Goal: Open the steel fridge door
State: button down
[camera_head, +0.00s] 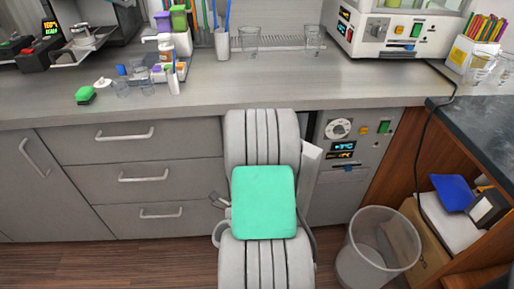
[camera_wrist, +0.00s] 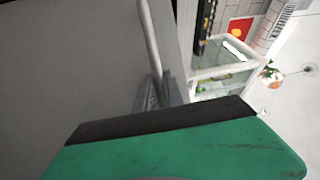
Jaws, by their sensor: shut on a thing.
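The steel fridge (camera_head: 340,190) stands under the counter, right of the drawers, with a dial and lit displays on its panel. My arm covers its left part in the head view. A pale slab edge (camera_head: 310,162) juts out beside my arm; it may be the door's edge, but I cannot tell how far the door stands open. In the wrist view, the grey door face (camera_wrist: 70,70) fills the left, with a long bar handle (camera_wrist: 150,38) along it. My gripper (camera_wrist: 160,95) is shut on the handle's near end. My gripper is largely hidden behind my arm in the head view.
A clear bin (camera_head: 378,248) stands on the floor right of the fridge, close to it. A wooden shelf unit (camera_head: 400,150) with a hanging black cable is at the right. Drawers (camera_head: 135,175) with bar handles are left. Floor is bare at the lower left.

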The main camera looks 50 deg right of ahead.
jog(key=shift+w+a+g, duration=0.1)
jog(key=shift+a+g, duration=0.2)
jog(key=shift+a, duration=0.1)
jog(key=c, duration=1.5)
grip_release()
jog(key=shift+o, duration=0.2)
